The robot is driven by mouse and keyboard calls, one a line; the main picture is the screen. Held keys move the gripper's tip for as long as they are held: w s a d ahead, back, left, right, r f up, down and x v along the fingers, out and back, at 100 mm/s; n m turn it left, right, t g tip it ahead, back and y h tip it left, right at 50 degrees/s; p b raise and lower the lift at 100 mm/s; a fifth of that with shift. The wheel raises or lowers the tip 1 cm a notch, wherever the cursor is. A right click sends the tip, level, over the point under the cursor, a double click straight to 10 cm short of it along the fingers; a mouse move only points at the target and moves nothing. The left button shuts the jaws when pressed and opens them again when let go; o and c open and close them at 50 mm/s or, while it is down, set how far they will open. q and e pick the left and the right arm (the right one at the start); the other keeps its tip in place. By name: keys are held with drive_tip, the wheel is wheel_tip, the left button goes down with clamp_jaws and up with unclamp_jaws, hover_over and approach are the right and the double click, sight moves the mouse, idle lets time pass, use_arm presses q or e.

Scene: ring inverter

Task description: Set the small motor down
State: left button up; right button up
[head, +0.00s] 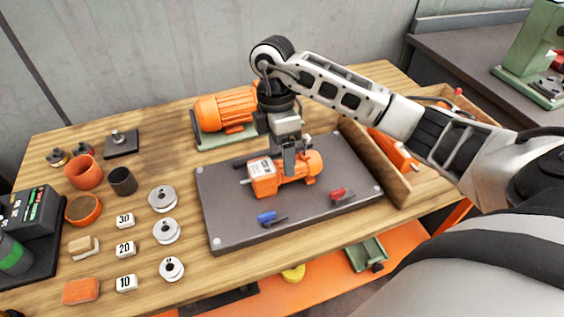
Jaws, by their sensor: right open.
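The small orange motor (265,186) rests on the dark grey mat (225,215) on the wooden bench, lying on its side with its shaft pointing left. My right gripper (288,172) is directly above the motor, pointing down, with its fingers at the motor's top middle. The fingers are open around or just over the motor body; I cannot tell if they touch it. My left gripper is not in view.
A larger orange motor (226,108) on a green base stands behind the mat. Blue (266,217) and red (338,194) clips lie on the mat's front. Metal discs (163,198), number tags and cups stand left. A wooden divider (375,160) borders the mat's right.

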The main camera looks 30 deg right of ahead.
wheel_tip(320, 180, up, 9)
drive_tip(key=w+p, duration=0.1)
drive_tip(key=shift+w+d+f, duration=0.15)
drive_tip(key=shift+w+d, duration=0.05)
drive_tip(key=shift+w, duration=0.15)
drive_tip(key=shift+s, duration=0.1)
